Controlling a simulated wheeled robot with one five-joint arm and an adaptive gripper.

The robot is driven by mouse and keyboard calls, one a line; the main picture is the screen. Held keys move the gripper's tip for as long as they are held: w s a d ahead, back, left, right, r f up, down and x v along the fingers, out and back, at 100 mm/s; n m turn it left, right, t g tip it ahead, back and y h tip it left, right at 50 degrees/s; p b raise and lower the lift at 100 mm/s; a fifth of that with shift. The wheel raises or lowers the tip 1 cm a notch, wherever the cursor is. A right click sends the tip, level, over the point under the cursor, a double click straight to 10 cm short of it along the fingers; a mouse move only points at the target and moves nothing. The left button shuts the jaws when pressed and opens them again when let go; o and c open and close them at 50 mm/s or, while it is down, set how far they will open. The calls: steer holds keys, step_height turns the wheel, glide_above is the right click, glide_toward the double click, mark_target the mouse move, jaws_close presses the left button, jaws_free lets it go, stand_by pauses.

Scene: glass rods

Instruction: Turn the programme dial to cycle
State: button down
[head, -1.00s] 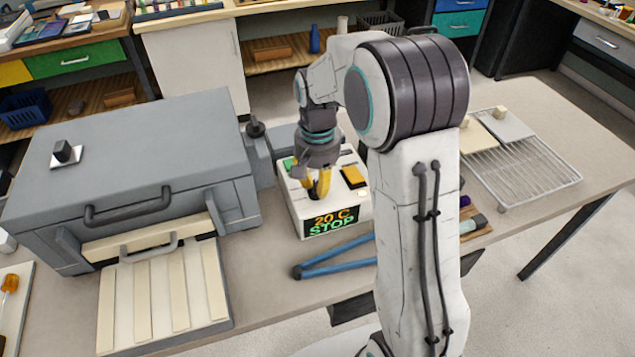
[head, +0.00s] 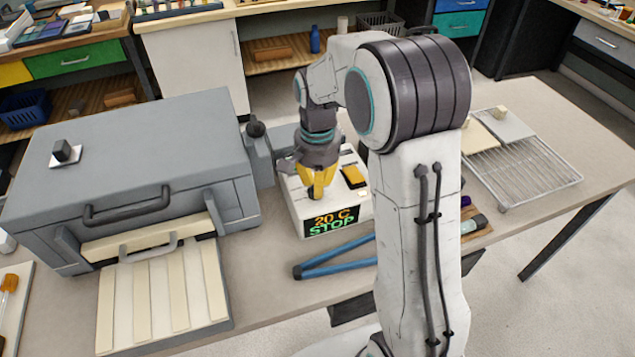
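The white control box (head: 345,225) stands on the table beside the grey kiln-like unit. Its display (head: 332,221) reads "20 C" in orange and "STOP" in green. My gripper (head: 316,194) points down onto the left part of the box's top, its yellow fingers low over the panel. The programme dial is hidden behind the fingers, so I cannot tell whether they are closed around it. A yellow switch or button (head: 354,177) shows on the top to the right of my gripper.
The large grey unit (head: 130,150) with handles fills the left, a slatted tray (head: 165,295) before it. A wire rack (head: 530,175) is at right. My arm covers the middle.

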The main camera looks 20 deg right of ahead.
steer(key=shift+f, duration=0.1)
steer(key=c, duration=1.1)
jaws_free()
steer(key=shift+r, duration=0.2)
step_height(320, 180, up, 12)
steer(key=shift+f, duration=0.1)
